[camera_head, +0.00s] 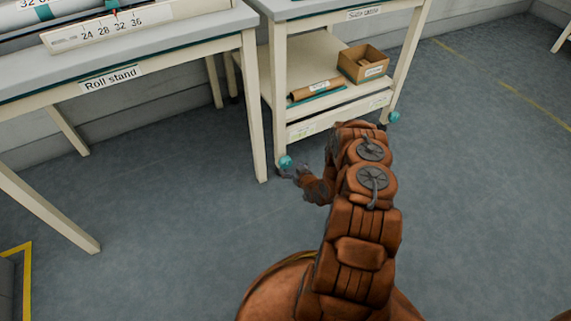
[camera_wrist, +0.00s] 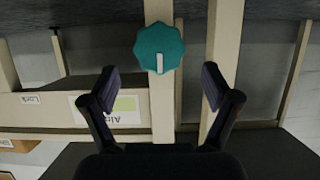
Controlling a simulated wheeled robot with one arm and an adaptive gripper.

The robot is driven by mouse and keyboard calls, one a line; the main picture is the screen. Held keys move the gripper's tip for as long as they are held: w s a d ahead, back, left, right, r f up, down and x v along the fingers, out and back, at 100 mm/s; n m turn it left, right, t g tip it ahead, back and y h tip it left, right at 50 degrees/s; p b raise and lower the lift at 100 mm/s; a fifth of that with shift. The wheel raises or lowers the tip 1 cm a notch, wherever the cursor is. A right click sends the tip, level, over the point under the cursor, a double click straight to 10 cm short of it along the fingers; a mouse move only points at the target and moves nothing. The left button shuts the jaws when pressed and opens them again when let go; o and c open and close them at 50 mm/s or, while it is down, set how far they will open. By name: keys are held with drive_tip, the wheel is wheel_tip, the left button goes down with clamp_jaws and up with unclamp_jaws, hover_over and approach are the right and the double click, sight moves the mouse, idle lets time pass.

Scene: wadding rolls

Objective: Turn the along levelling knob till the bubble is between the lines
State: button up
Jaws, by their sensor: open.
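A teal scalloped knob (camera_wrist: 160,48) with a white mark shows in the wrist view, in front of a cream leg. My gripper (camera_wrist: 160,86) is open, one finger on each side below the knob in the picture, apart from it and holding nothing. In the head view my gripper (camera_head: 297,172) is low beside the teal knob (camera_head: 286,162) at the side table's near leg. Another teal knob (camera_head: 394,117) is at its right leg. A white panel with a yellow-green patch (camera_wrist: 126,103) is partly behind the left finger. I cannot make out a bubble or lines.
The side table (camera_head: 305,17) carries a cardboard box (camera_head: 362,64) and a brown roll (camera_head: 316,89) on its lower shelf. The roll stand table (camera_head: 150,55) stands to the left, its leg close to my gripper. Open grey floor (camera_head: 480,190) lies to the right.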

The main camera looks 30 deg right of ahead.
sight(289, 163)
drive_tip(key=shift+b+x, duration=0.6)
drive_tip(key=shift+x, duration=2.15)
drive_tip(key=shift+c, duration=0.4)
drive_tip(key=c, duration=1.1)
drive_tip(key=shift+d+f+m+y+b, duration=0.1)
drive_tip(key=shift+m+y+b, duration=0.3)
drive_tip(key=shift+m, duration=0.2)
drive_tip(key=shift+d+f+m+y+b, duration=0.15)
drive_tip(key=shift+m+y+b, duration=0.25)
drive_tip(key=shift+m, duration=0.2)
drive_tip(key=shift+m+t+y+b, duration=0.3)
drive_tip(key=shift+m+y+b, duration=0.6)
drive_tip(key=shift+m+b, duration=0.4)
drive_tip(key=shift+r, duration=0.1)
